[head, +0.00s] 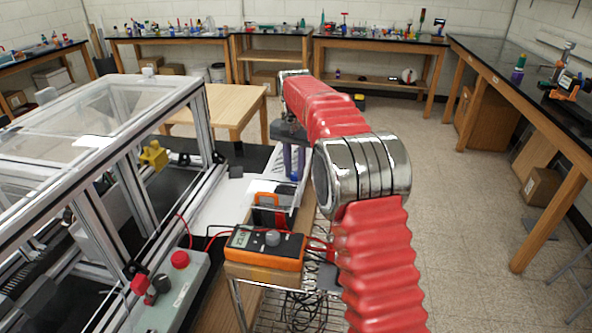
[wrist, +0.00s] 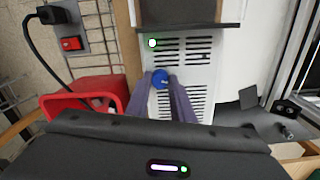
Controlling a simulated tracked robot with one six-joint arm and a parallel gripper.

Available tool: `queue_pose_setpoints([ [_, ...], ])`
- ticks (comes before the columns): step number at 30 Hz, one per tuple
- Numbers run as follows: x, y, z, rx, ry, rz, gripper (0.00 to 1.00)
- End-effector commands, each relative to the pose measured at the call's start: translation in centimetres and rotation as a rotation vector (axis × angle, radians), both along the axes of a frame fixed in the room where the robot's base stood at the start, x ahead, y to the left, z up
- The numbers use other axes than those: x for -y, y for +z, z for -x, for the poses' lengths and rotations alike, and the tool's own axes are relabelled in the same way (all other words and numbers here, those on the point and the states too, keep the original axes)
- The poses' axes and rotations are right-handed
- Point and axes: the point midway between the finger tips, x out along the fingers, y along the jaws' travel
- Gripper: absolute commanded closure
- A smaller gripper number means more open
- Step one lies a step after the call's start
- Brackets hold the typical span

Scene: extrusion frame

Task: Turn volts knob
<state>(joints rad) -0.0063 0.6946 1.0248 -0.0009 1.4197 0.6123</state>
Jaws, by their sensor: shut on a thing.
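A small round blue knob (wrist: 160,78) sits on a white slotted panel (wrist: 197,75) in the wrist view. No label on it can be read, so I cannot tell from print that it is the volts knob. My gripper (wrist: 161,84) has its two purple-grey fingers on either side of the blue knob, shut on it. In the head view my gripper (head: 293,176) points down beyond the orange meter, and a bit of blue shows at its fingertips. Most of the panel is hidden there.
An orange multimeter (head: 264,247) with red leads stands nearby. A grey box with red knobs (head: 172,292) and the clear-walled extrusion frame (head: 203,135) are at left. In the wrist view, a red bin (wrist: 85,97) and a red-switched socket (wrist: 72,43) lie left.

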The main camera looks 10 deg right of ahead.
Motion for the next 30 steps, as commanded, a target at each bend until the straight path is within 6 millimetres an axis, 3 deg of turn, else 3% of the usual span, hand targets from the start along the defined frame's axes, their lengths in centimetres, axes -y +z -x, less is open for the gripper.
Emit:
queue_pose_setpoints([
  [21,-0.09,-0.19,0.31,-0.012,0.669,-0.006,1.0],
  [30,-0.06,-0.21,0.32,-0.012,0.852,-0.007,1.0],
])
